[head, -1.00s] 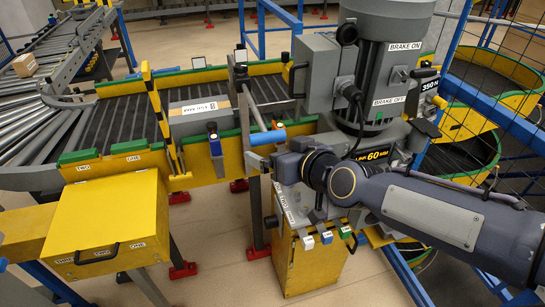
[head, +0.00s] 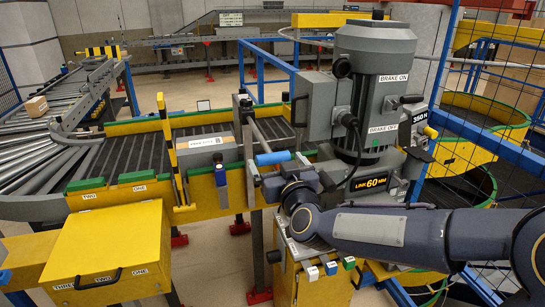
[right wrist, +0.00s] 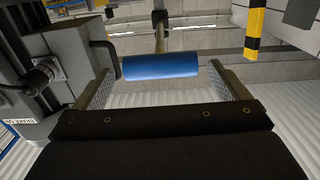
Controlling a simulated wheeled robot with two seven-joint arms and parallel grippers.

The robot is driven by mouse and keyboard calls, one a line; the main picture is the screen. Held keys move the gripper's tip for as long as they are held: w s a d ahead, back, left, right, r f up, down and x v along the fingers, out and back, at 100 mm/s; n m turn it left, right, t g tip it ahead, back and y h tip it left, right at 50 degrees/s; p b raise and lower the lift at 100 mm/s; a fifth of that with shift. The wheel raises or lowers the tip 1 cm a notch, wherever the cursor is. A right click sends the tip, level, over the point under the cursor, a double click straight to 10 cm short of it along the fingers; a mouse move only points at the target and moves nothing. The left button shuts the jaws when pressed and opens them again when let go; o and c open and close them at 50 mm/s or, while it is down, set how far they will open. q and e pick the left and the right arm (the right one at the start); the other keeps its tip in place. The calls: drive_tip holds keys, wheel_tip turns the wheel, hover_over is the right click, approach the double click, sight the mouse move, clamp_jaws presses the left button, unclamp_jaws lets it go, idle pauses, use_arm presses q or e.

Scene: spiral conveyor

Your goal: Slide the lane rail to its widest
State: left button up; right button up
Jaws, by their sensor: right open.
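The blue cylindrical handle (head: 273,158) sits at the near end of a grey rod (head: 256,128) that reaches across the conveyor lane; I take this to be the lane rail's grip. My right gripper (head: 262,177) is just below and in front of the handle in the head view. In the right wrist view, the open right gripper (right wrist: 162,80) has one finger on each side of the blue handle (right wrist: 160,65), with gaps visible at both ends. Whether the handle lies fully between the fingers in depth is unclear. My left gripper is not in view.
A grey motor unit (head: 372,95) with brake labels stands right of the handle. A box (head: 206,150) lies on the lane left of it, beside a yellow-black post (head: 176,150). A yellow cabinet (head: 107,250) is at front left. Wire mesh (head: 490,80) stands at right.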

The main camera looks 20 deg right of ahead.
sight(271, 152)
drive_tip(key=w, duration=0.5)
drive_tip(key=shift+a+p, duration=0.1)
drive_tip(key=shift+p, duration=0.25)
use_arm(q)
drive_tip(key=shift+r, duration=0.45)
